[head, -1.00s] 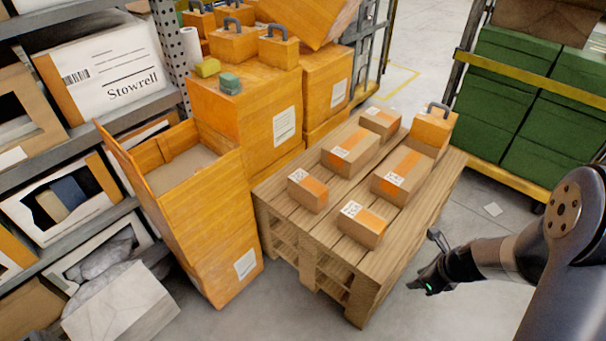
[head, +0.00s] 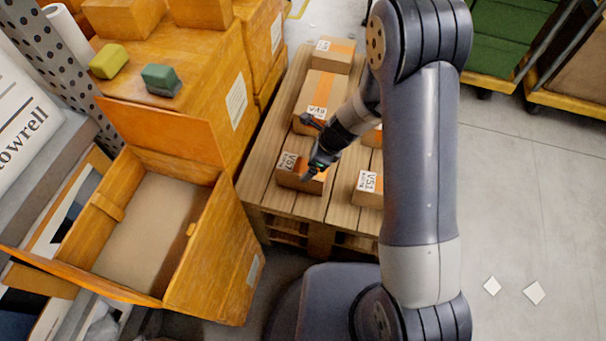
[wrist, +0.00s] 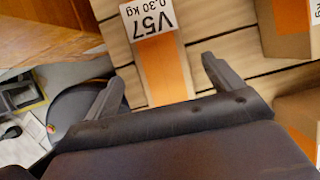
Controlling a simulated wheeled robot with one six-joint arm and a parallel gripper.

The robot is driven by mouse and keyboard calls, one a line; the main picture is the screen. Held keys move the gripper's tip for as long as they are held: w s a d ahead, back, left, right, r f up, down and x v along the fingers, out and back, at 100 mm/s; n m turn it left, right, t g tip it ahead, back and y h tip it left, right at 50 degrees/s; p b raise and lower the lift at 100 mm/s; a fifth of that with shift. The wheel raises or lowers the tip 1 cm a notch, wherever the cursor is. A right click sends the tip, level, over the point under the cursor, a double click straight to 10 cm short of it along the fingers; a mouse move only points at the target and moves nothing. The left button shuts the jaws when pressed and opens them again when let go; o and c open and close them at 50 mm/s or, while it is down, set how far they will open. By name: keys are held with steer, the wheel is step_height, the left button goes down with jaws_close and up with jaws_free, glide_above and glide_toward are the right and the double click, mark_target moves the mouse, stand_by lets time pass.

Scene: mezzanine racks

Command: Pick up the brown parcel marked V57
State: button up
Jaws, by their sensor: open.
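The brown parcel marked V57 (head: 287,178) lies on the near left part of the wooden pallet (head: 310,208), with a white label and an orange tape strip on top. In the wrist view the V57 parcel (wrist: 160,62) appears between my two fingers, its label at the top edge. My gripper (head: 310,150) is open over the parcel in the head view and partly covers it. In the wrist view my gripper (wrist: 162,78) has its fingers spread to either side of the parcel, holding nothing. I cannot tell the exact height gap.
A parcel marked V51 (head: 367,197) sits to the right, and a larger parcel (head: 322,92) sits behind V57. Another parcel (head: 333,54) is farther back. An open orange box (head: 215,255) stands left of the pallet.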

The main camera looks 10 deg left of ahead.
mark_target(301, 171)
steer(key=x, duration=0.2)
steer(key=shift+w+a+f, duration=0.1)
steer(key=shift+a+f, duration=0.1)
steer(key=shift+a, duration=0.1)
steer(key=shift+b+x, duration=1.1)
steer(key=shift+x, duration=1.55)
steer(key=shift+f, duration=0.2)
steer(key=c, duration=1.3)
steer(key=shift+o, duration=0.2)
